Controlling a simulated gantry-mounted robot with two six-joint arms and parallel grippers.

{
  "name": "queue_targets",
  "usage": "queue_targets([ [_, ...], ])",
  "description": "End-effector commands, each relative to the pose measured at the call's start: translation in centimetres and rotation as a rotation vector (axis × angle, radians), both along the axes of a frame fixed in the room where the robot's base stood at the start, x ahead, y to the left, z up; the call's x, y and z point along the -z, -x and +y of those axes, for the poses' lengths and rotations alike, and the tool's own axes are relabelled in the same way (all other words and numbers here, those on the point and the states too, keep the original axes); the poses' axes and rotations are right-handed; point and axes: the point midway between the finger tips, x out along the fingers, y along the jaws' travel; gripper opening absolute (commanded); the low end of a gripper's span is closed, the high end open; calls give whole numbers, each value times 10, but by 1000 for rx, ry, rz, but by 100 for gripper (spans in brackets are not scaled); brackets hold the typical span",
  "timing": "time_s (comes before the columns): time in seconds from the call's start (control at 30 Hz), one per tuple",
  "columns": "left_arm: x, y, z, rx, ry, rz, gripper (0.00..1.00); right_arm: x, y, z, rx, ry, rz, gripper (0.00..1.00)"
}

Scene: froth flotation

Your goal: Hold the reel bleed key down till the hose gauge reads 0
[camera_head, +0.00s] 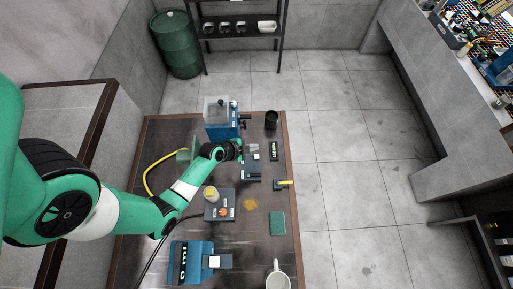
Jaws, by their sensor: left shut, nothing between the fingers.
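My left gripper (240,152) is shut and empty. It is over the dark table, at the near side of a blue unit with a clear-grey top (216,111) and at the upper left of a small dark box with pale keys (252,170). Whether its fingertips touch a key is too small to tell. I cannot make out which key is the reel bleed key. A small black panel with white marks (273,151) lies to the right; I cannot read it or tell if it is the hose gauge. A yellow hose (150,175) curves behind my left arm. My right gripper is not in view.
A dark box with a yellow-topped part and orange knob (222,212), a blue device (181,264), a green pad (277,223), a white mug (279,281), a black cup (271,120) and a yellow-handled tool (285,183) are on the table (250,240). Open floor lies right.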

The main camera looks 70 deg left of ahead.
Motion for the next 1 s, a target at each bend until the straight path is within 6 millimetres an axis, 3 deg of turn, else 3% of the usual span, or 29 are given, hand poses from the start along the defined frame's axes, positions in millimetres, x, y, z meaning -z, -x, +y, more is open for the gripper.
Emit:
queue_targets([
  [0.03,16,0,0,1,1,1,0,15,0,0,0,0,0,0],
  [0.33,54,0,0,1,0,-1,0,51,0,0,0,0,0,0],
  [1.0,57,0,0,0,0,0,0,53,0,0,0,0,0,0],
])
